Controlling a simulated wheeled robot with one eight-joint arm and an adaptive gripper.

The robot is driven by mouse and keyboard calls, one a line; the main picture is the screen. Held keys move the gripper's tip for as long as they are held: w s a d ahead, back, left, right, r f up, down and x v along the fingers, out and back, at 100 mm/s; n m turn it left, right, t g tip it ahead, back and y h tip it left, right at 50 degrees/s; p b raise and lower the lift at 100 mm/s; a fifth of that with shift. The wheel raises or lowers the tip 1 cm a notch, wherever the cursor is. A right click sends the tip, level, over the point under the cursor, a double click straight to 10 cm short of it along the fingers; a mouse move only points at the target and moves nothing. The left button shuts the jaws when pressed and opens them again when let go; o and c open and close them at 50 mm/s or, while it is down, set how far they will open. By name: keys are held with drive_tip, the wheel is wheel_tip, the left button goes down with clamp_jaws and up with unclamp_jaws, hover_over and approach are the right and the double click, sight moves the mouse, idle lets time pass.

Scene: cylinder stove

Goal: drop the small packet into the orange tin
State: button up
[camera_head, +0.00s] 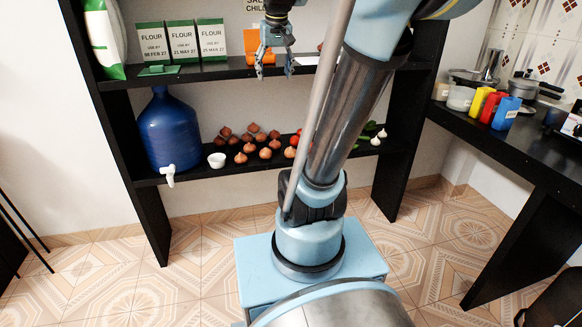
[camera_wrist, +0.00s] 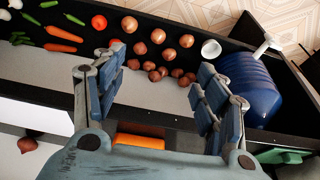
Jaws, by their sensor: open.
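The orange tin (camera_head: 251,47) stands on the upper shelf, partly hidden behind my gripper. In the wrist view a strip of orange (camera_wrist: 138,141) shows low between the finger bases; the tin's inside cannot be seen. My gripper (camera_head: 274,68) hangs at the upper shelf's front edge, pointing down. In the wrist view its fingers (camera_wrist: 160,68) are wide apart with nothing held between them. A small flat green item (camera_head: 158,70) lies on the upper shelf before the flour packs; I cannot tell whether it is the small packet. No other packet is clear.
Flour packs (camera_head: 183,42) stand left on the upper shelf (camera_head: 215,71). The lower shelf holds a blue water jug (camera_head: 168,130), a white bowl (camera_head: 216,160), onions (camera_head: 241,158) and other vegetables. A black counter (camera_head: 515,140) with pots and bottles is at right.

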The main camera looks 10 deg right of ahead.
drive_tip(key=s+f+g, duration=0.1)
drive_tip(key=s+f, duration=2)
drive_tip(key=f, duration=0.4)
drive_tip(key=shift+s+d+f, duration=0.2)
drive_tip(key=shift+w+f, duration=0.2)
drive_tip(key=shift+w, duration=0.3)
